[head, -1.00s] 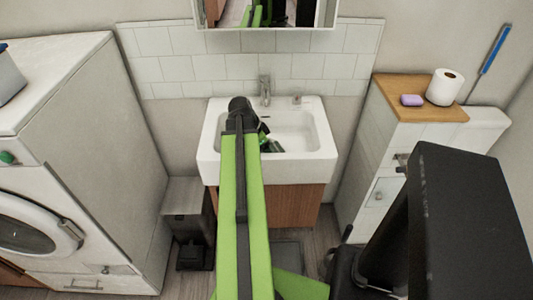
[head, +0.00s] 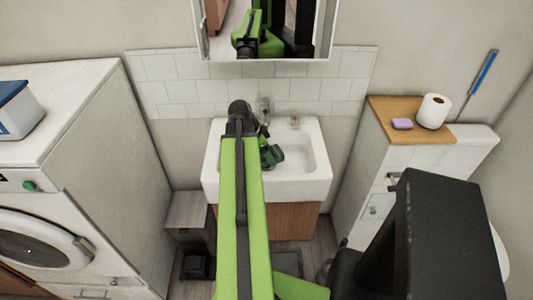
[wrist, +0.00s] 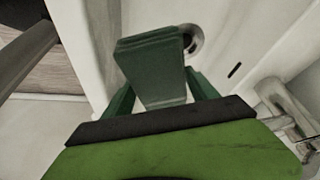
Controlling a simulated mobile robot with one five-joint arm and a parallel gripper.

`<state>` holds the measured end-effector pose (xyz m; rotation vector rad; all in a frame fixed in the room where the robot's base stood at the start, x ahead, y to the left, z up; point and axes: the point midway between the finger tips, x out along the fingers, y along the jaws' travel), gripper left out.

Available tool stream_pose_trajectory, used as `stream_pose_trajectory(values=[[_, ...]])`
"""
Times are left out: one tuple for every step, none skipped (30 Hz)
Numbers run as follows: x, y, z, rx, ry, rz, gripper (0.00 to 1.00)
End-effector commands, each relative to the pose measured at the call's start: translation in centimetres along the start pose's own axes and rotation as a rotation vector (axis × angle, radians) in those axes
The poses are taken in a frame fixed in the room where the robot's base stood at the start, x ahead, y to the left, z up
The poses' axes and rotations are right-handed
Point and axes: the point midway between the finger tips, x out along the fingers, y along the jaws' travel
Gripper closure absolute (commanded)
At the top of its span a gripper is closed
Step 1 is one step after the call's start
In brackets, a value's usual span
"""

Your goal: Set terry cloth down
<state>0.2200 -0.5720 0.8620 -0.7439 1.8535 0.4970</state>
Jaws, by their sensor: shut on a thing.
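The terry cloth (wrist: 155,65) appears in the wrist view as a dark green, block-like folded piece between my gripper's fingers. My gripper (wrist: 160,88) is shut on it. In the wrist view the cloth is over the white basin, beside the drain. In the head view my gripper (head: 271,156) hangs over the left part of the sink (head: 318,183), partly hidden by my arm. I cannot separate the cloth from the gripper there, nor tell whether it touches the basin.
A faucet (wrist: 283,103) stands close by the gripper. A washing machine (head: 45,215) is on the left with a blue-and-white box (head: 18,112). On the right, a wooden-topped cabinet (head: 385,106) holds purple soap (head: 402,124) and a toilet roll (head: 433,111). The basin's right side is clear.

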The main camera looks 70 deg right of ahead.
Motion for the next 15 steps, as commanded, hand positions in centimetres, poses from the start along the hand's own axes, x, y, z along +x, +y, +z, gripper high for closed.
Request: stream_pose_trajectory(values=[[-1.0,0.0,-0.4,0.000,0.000,0.000,0.78],[-1.0,0.0,-0.4,0.000,0.000,0.000,0.78],[-1.0,0.0,-0.4,0.000,0.000,0.000,0.78],[-1.0,0.0,-0.4,0.000,0.000,0.000,0.78],[-1.0,-0.1,-0.3,-0.001,0.000,0.000,0.78],[-1.1,-0.5,0.0,-0.002,0.000,-0.001,0.78],[-1.2,-0.8,0.4,-0.004,0.000,-0.001,0.78],[-1.5,-1.3,0.8,-0.005,0.000,-0.002,0.78],[-1.8,-1.8,1.3,-0.004,0.000,-0.002,0.78],[-1.9,-2.2,1.6,-0.004,0.000,-0.002,0.78],[-2.0,-2.3,1.9,-0.003,0.000,-0.002,0.78],[-2.0,-2.2,1.9,-0.001,0.000,-0.001,0.78],[-1.9,-2.2,1.9,-0.001,0.000,-0.001,0.78],[-1.7,-2.1,2.0,-0.001,0.000,-0.001,0.78],[-1.4,-2.1,2.1,-0.001,0.000,-0.001,0.78]])
